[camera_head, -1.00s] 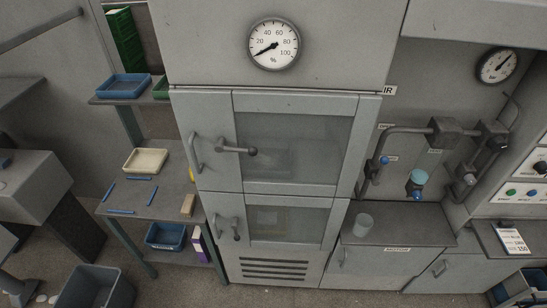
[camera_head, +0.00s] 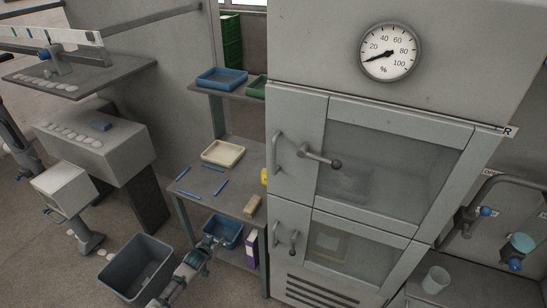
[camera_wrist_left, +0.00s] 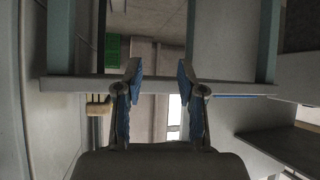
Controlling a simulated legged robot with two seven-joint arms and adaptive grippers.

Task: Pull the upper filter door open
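The upper filter door (camera_head: 385,168) is a grey framed door with a glass pane on the tall cabinet, and it looks closed. A bar handle (camera_head: 277,152) stands upright on its left side, and a lever with a dark knob (camera_head: 336,163) beside it points right. My left gripper (camera_head: 212,241) is low, left of the cabinet and in front of the shelf rack, well apart from the door. In the left wrist view, the left gripper's two blue-padded fingers (camera_wrist_left: 159,70) are spread with nothing between them. My right gripper is not in view.
Below is a lower door (camera_head: 345,250) with its own handle. A shelf table (camera_head: 215,193) with a cream tray (camera_head: 223,153) and blue sticks stands left. A grey bin (camera_head: 138,268) is on the floor. Pipes and a counter (camera_head: 455,285) lie right of the cabinet.

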